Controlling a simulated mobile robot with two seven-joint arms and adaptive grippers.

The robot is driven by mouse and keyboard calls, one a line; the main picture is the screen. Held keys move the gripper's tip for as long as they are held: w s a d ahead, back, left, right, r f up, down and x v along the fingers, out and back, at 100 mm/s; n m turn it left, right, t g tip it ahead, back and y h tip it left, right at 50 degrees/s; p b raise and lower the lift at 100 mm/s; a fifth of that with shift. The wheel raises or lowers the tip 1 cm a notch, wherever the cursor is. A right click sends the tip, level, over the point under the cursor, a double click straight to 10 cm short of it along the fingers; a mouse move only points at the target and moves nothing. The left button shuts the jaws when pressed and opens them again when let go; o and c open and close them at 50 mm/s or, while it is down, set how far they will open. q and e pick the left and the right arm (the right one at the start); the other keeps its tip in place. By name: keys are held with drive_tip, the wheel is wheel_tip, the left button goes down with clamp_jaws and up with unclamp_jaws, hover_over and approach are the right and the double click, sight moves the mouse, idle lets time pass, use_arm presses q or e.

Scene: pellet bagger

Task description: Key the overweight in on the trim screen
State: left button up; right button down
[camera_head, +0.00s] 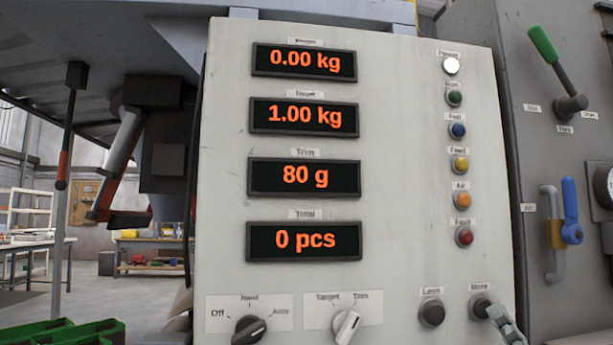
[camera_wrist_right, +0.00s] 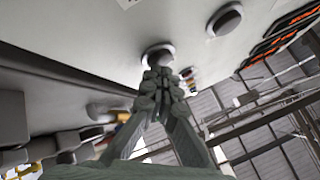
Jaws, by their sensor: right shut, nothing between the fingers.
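The trim screen (camera_head: 304,178) on the pale control panel reads 80 g in orange. Below it sit the Less button (camera_head: 432,313) and the More button (camera_head: 481,306), both dark and round. The selector knob (camera_head: 346,326) between Target and Trim is turned toward Trim. My right gripper (camera_head: 497,312) is shut and empty, its tips at the lower right edge of the More button. In the right wrist view, the closed fingertips (camera_wrist_right: 160,78) overlap a round button (camera_wrist_right: 158,56); I cannot tell whether they press it. My left gripper is not in view.
Other screens read 0.00 kg (camera_head: 304,62), 1.00 kg (camera_head: 304,117) and 0 pcs (camera_head: 304,241). The mode knob (camera_head: 250,329) points toward Auto. A column of lamps has its top one (camera_head: 451,65) lit white. A green-handled lever (camera_head: 545,45) and blue valve handle (camera_head: 570,210) stand at right.

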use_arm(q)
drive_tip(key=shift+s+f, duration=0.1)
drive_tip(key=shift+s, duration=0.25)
use_arm(e)
drive_tip(key=shift+w, duration=0.1)
drive_tip(key=shift+s, duration=0.5)
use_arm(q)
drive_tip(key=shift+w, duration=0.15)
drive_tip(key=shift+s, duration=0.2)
use_arm(e)
drive_tip(key=s, duration=0.6)
drive_tip(key=shift+d, duration=0.25)
